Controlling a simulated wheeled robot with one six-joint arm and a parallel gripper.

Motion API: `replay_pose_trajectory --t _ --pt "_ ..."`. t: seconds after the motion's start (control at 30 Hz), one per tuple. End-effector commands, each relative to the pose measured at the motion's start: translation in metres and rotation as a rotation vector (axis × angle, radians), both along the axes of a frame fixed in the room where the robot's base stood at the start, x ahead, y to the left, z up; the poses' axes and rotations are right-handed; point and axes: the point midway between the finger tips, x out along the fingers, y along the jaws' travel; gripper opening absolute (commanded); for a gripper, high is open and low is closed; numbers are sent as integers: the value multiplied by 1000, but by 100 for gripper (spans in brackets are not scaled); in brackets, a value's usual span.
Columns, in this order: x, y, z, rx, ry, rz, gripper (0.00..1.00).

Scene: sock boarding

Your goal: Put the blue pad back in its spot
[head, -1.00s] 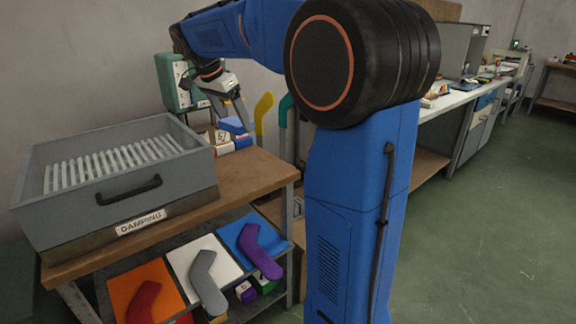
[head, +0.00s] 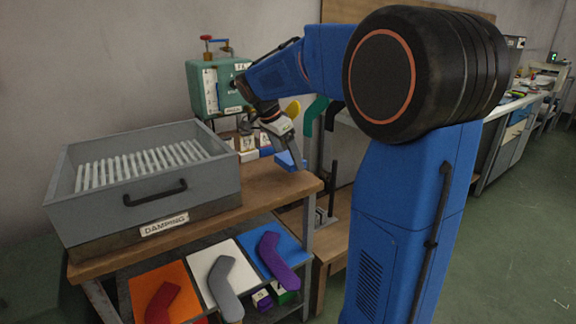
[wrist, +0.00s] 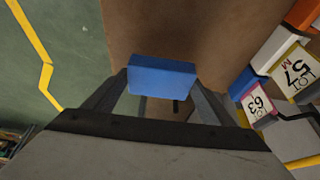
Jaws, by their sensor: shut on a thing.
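The blue pad (head: 288,161) is a small blue block held in my gripper (head: 291,155), above the right end of the wooden table (head: 262,190). In the wrist view the blue pad (wrist: 161,76) sits between the two fingertips of my gripper (wrist: 160,88), which are shut on it. The brown table top shows beyond the pad, and the table edge and green floor are to the left. I cannot tell exactly how high the pad is above the table.
The damping tray (head: 150,200) fills the table's left part. A teal machine (head: 215,88) stands behind. Coloured sock shapes lie on the lower shelf.

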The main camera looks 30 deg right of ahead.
Motion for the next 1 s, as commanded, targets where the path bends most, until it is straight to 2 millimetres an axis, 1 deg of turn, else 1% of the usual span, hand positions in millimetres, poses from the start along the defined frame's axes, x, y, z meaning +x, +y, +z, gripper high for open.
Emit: replay_pose_trajectory --t 0.1,0.23,0.63,0.67,0.7,0.73,1.0 --pt "0 0 -15 1 4 1 56" --pt "0 0 -30 1 2 0 56" --pt "0 0 -35 1 0 1 56" --pt "0 0 -34 0 0 0 84" --pt "0 0 -34 1 0 0 94" --pt "0 0 -34 1 0 0 96" --pt "0 0 -34 0 0 0 96"
